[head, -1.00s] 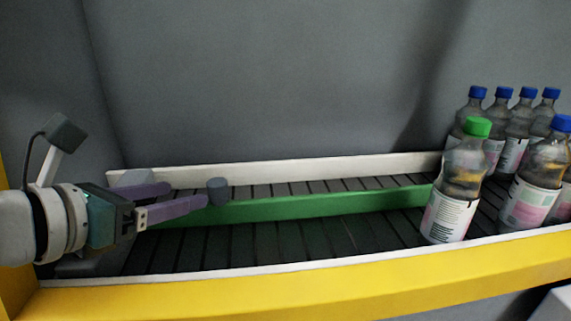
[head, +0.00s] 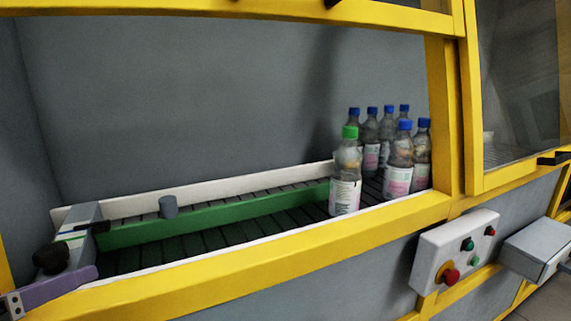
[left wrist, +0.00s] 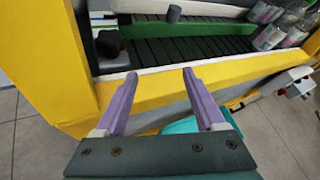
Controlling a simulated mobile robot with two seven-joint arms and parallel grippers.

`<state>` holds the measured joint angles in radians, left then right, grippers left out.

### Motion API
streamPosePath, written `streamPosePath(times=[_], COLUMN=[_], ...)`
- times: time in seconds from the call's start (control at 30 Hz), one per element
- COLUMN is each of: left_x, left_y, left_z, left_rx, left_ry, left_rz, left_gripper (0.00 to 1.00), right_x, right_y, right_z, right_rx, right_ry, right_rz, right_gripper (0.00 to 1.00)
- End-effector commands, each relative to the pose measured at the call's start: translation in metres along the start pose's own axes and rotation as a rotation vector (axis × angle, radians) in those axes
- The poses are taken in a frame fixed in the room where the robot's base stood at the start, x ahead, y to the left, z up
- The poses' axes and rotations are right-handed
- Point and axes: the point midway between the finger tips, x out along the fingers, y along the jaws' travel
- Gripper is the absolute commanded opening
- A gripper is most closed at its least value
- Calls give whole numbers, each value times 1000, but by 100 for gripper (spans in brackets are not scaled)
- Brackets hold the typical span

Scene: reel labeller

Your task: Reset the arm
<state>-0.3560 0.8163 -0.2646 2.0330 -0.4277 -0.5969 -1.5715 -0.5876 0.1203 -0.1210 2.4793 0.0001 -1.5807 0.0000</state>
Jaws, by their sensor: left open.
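My left gripper (left wrist: 160,76) is open and empty, with its two purple fingers spread apart in the left wrist view. It is outside the yellow frame, in front of the conveyor. In the head view only part of my left gripper (head: 55,288) shows at the bottom left corner. My right gripper is in neither view.
The conveyor (head: 225,235) has a green divider (head: 240,212) and a grey cylinder (head: 168,207) beside it. Several blue-capped bottles and a green-capped bottle (head: 346,175) stand at its right end. A yellow rail (head: 270,262) runs in front. A button panel (head: 452,258) is at right.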

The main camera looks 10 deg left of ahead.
Motion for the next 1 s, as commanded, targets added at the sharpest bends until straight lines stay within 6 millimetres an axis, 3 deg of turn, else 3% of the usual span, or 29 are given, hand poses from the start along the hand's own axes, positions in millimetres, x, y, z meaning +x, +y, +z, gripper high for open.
streamPosePath(times=[0.37,0.6,0.77,0.83,1.0], left_x=[-39,-103,-153,-169,-192], left_y=[-4,-26,-54,-64,-81], left_z=[-45,-102,-130,-101,-53], left_rx=[-975,-1905,-2395,-2412,-2404], left_ry=[65,61,-17,-31,-31], left_rz=[285,715,1080,1097,1093], left_gripper=[72,72,72,72,72], right_x=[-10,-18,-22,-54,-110], right_y=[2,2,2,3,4], right_z=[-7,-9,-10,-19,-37], right_rx=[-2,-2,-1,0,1], right_ry=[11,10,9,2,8], right_rz=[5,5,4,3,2], right_gripper=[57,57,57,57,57])
